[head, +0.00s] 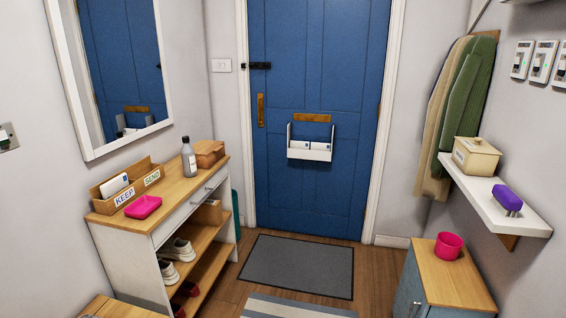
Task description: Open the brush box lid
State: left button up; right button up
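A cream box (474,158) with a small knob on its lid and a label on its front stands on the white wall shelf at the right; it looks like the brush box. Its lid appears shut, and its inside is hidden. A purple brush (507,198) lies on the same shelf, nearer to me and apart from the box. Neither of my grippers is in view.
The white shelf (525,218) juts from the right wall above a cabinet (455,280) bearing a pink pot (448,246). Coats (455,110) hang behind the box. A shoe cabinet (150,234) stands left. The floor by the grey mat (297,266) is clear.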

aim_at(204, 147)
jog(key=i, duration=1.3)
jog(key=i+u, duration=0.2)
jog(key=i, duration=0.2)
jog(key=i+l+u, duration=0.2)
jog(key=i, duration=0.15)
jog(key=i+l+u, duration=0.15)
jog(key=i, duration=0.25)
